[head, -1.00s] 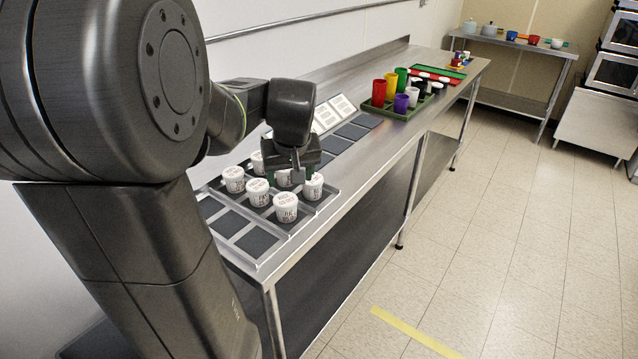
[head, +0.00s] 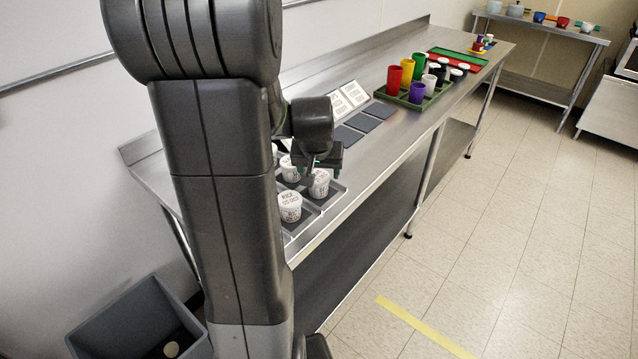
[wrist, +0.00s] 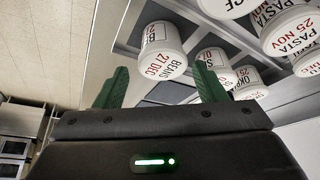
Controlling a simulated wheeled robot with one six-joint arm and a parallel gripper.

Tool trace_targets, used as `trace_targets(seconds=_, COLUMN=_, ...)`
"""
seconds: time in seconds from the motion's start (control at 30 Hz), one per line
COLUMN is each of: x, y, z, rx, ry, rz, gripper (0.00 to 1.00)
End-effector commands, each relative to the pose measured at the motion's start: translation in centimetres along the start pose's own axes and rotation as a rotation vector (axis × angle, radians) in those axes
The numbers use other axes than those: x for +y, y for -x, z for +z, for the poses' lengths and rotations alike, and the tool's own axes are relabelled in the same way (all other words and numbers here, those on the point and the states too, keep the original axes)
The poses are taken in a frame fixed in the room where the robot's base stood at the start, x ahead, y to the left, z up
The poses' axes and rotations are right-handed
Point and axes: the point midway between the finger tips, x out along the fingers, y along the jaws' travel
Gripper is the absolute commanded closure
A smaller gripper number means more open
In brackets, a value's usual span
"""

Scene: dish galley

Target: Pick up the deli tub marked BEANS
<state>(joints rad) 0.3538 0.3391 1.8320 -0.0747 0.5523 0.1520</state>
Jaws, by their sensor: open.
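The deli tub marked BEANS (wrist: 160,58), white with red and black print dated 21 DEC, shows in the wrist view between and beyond my fingertips. My gripper (wrist: 160,78) is open and empty, with one green finger on each side of the tub in the picture. I cannot tell how far the tub is from the fingers. In the head view my gripper (head: 311,180) hangs low over the tray, beside a white tub (head: 320,184) whose label I cannot read there. My arm hides part of the tray.
Other white tubs crowd the tray, including a PASTA tub (wrist: 290,30) and a RICE tub (head: 290,207). Beyond are dark squares (head: 364,124) and a green tray (head: 402,96) of coloured cups. A grey bin (head: 135,312) stands on the floor.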

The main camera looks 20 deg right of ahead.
Motion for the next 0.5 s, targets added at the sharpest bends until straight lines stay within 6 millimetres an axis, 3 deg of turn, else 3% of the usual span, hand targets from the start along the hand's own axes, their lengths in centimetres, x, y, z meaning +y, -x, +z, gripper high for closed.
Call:
trace_targets(seconds=0.27, x=-0.1, y=-1.5, z=0.0, rx=-0.003, ry=0.000, rz=0.000, gripper=0.36)
trace_targets(seconds=0.5, x=-0.3, y=-4.3, z=-0.2, rx=-0.004, ry=0.002, rz=0.001, gripper=0.36)
